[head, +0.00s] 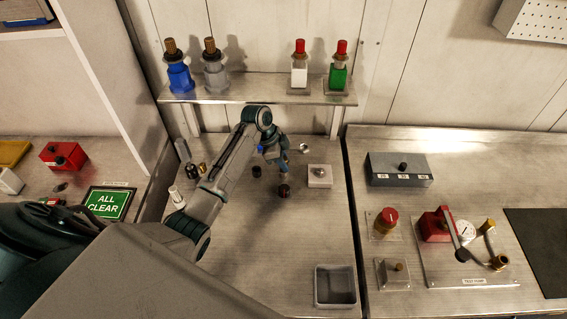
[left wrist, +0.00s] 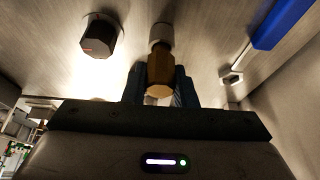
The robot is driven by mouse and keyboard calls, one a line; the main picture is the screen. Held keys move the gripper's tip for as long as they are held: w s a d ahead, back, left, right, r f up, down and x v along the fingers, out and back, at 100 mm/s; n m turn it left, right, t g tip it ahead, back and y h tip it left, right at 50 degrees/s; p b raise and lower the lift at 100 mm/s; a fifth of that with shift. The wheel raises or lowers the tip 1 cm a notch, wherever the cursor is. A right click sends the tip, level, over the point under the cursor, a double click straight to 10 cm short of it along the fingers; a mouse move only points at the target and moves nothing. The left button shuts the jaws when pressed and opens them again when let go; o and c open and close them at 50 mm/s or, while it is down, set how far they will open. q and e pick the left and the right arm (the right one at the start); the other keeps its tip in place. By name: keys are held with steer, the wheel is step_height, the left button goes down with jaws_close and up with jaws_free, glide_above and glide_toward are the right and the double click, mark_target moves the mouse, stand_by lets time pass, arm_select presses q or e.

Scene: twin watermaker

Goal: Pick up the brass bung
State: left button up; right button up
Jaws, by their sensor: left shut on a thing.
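The brass bung (left wrist: 158,76) shows in the left wrist view as a hexagonal, gold-brown piece between the two blue fingers of my left gripper (left wrist: 161,82). The gripper is shut on it. A short grey cylinder (left wrist: 161,37) lies in line just beyond the bung; I cannot tell whether they are joined. In the head view my left gripper (head: 277,155) is over the middle bench, below the shelf, and the bung cannot be made out there. My right gripper is not in view.
Dark small parts (head: 284,191) and a pale square block (head: 320,176) are near the gripper. A dark hexagonal part (left wrist: 98,38) and a blue bar (left wrist: 280,24) show in the wrist view. The shelf (head: 255,91) holds several bottles. A grey bin (head: 335,303) stands in front.

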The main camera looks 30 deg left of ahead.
arm_select(q)
step_height(320, 180, up, 3)
steer(key=shift+f, duration=0.15)
steer(key=s+d, duration=0.4)
steer(key=s, duration=0.4)
steer(key=s+d, duration=0.3)
steer(key=s, duration=0.5)
steer(key=shift+s+d, duration=0.15)
steer(key=shift+d, duration=0.25)
steer(key=shift+f, duration=0.1)
steer(key=shift+o, duration=1)
steer(key=shift+c, duration=1)
steer(key=shift+r, duration=1)
steer(key=shift+a, duration=0.1)
